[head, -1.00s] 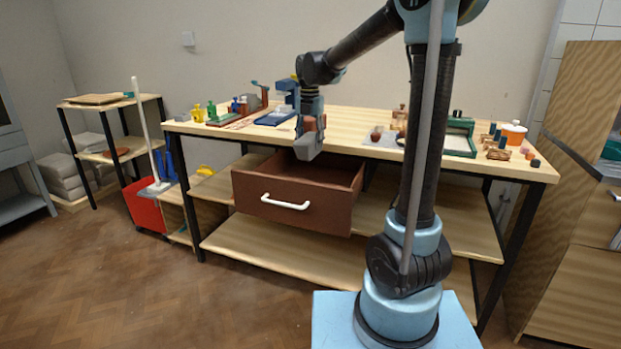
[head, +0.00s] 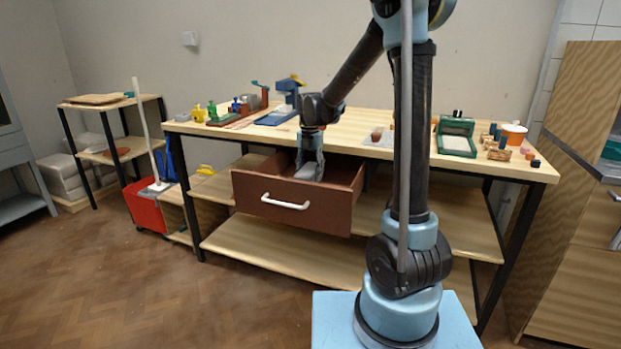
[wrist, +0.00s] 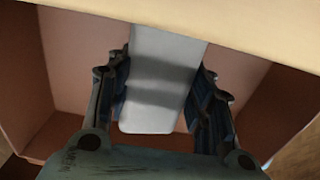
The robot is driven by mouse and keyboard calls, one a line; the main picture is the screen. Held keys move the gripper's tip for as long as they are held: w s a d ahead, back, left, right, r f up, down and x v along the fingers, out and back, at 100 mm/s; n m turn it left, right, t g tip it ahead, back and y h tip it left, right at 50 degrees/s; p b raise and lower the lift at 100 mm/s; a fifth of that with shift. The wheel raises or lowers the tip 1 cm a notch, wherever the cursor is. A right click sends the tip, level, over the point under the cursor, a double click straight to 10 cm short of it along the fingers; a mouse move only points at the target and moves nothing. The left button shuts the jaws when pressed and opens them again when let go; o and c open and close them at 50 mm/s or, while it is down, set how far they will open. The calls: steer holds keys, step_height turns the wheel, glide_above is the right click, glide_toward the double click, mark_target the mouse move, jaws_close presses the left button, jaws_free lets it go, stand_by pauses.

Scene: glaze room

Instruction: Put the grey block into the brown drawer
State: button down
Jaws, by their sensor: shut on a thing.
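The brown drawer (head: 276,218) is pulled out under the wooden workbench, with a white handle on its front. My gripper (head: 309,162) reaches down into the drawer's opening from above. It is shut on the grey block (head: 308,172), whose lower part is inside the drawer, below the rim. In the wrist view the grey block (wrist: 155,85) sits between the two dark finger pads, with the drawer's interior (wrist: 75,60) around it. Whether the block touches the drawer floor cannot be told.
The workbench top (head: 350,127) carries a blue press-like tool (head: 288,92), a green-framed tray (head: 456,138) and an orange pot (head: 514,133). Its front edge runs close behind my gripper. A red bucket (head: 146,208) stands on the floor at left.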

mark_target(310, 168)
steer(key=shift+f, duration=1)
steer(key=c, duration=0.8)
jaws_free()
steer(key=shift+f, duration=0.1)
steer(key=shift+o, duration=0.2)
step_height(310, 168, up, 12)
steer(key=shift+r, duration=0.1)
